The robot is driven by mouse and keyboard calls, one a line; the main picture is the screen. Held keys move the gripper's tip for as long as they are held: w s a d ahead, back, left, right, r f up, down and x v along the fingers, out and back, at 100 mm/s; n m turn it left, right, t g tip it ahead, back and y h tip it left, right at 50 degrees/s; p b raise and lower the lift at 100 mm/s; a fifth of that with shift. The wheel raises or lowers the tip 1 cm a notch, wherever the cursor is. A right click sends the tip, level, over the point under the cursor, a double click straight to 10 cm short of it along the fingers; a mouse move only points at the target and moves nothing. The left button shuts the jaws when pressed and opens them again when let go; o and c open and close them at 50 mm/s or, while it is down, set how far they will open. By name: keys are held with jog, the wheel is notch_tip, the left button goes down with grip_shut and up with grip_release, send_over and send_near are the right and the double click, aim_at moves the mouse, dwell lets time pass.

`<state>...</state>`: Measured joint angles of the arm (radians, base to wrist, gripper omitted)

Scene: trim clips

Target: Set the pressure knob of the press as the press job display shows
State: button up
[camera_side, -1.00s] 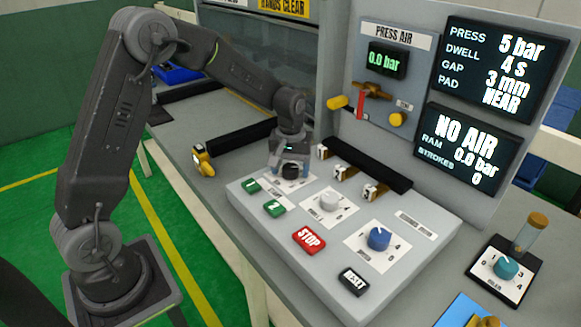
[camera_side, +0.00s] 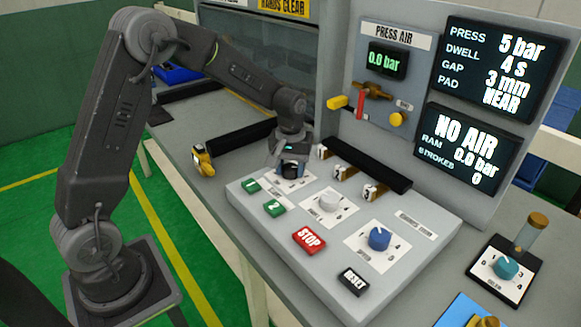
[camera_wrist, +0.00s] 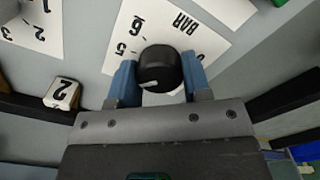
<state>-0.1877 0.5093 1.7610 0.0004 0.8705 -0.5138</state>
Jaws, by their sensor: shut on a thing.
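My gripper (camera_wrist: 156,85) is shut on the black pressure knob (camera_wrist: 160,66), with one blue fingertip on each side of it in the wrist view. The knob stands on a white dial plate (camera_wrist: 190,28) marked BAR, and its pale pointer mark shows on the side nearer the wrist. The digits 5 and 6 can be read beside it; others are partly hidden. In the side view my gripper (camera_side: 290,168) is at the panel's far left dial. The press job display (camera_side: 500,65) reads press 5 bar, dwell 4 s, gap 3 mm, pad near.
The panel also carries a white knob (camera_side: 329,202), a blue knob (camera_side: 379,238), green buttons (camera_side: 274,208), a red STOP button (camera_side: 309,238) and a RESET button (camera_side: 353,281). Numbered clips (camera_side: 345,172) stand behind. A lower display (camera_side: 465,150) reads NO AIR, 0.0 bar.

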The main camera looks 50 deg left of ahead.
aim_at(290, 167)
jog(key=m, duration=0.4)
jog(key=shift+m, duration=1.6)
jog(key=o, duration=0.9)
jog(key=shift+r, duration=0.1)
notch_tip(290, 167, up, 14)
